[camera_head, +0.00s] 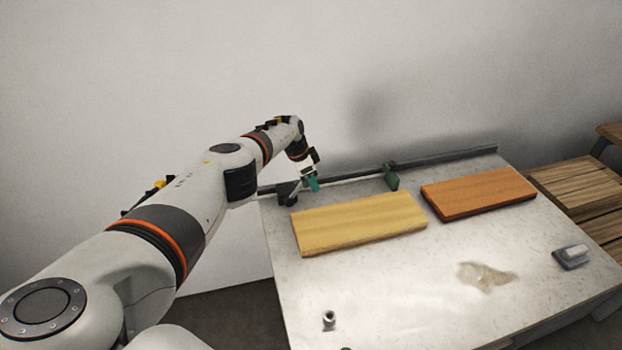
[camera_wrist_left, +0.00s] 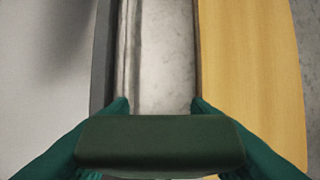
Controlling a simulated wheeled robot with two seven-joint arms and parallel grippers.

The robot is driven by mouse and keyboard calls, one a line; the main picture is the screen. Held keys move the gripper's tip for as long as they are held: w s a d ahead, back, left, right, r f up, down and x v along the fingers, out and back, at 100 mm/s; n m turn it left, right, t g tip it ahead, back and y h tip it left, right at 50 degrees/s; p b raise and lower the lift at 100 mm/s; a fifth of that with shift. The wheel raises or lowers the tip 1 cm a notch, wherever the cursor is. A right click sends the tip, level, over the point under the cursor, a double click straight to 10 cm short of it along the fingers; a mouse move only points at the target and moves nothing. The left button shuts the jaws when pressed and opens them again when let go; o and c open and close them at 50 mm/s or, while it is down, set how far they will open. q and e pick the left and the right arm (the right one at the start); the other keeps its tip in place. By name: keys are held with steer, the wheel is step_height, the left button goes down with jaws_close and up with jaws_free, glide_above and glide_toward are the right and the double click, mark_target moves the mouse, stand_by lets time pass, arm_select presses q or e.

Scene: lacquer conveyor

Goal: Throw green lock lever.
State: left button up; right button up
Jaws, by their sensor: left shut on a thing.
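My left gripper (camera_head: 313,184) is over the far left part of the table, beside the rail. Its teal fingers show in the left wrist view (camera_wrist_left: 159,104), one on each side of a dark green bar. This bar, which I take for the green lock lever (camera_wrist_left: 160,140), lies across the fingers, and the gripper is shut on it. In the head view I cannot make the lever out apart from the gripper. A separate green block (camera_head: 391,177) stands at the rail further right. My right gripper is not in view.
A dark rail (camera_head: 440,160) runs along the table's (camera_head: 400,285) back edge by the wall. A yellow board (camera_head: 360,222) lies close in front of the gripper, an orange board (camera_head: 478,194) to its right. A dark block (camera_head: 287,193) stands left of the gripper. A small grey-white object (camera_head: 571,256) lies at right.

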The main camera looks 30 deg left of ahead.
mark_target(300, 183)
arm_select(q)
steer(key=o, duration=1.4)
steer(key=shift+w+d+f, duration=0.1)
steer(key=p+v, duration=0.5)
steer(key=v, duration=0.1)
steer(key=p+v, duration=0.1)
steer(key=v, duration=0.5)
steer(key=shift+f, duration=0.1)
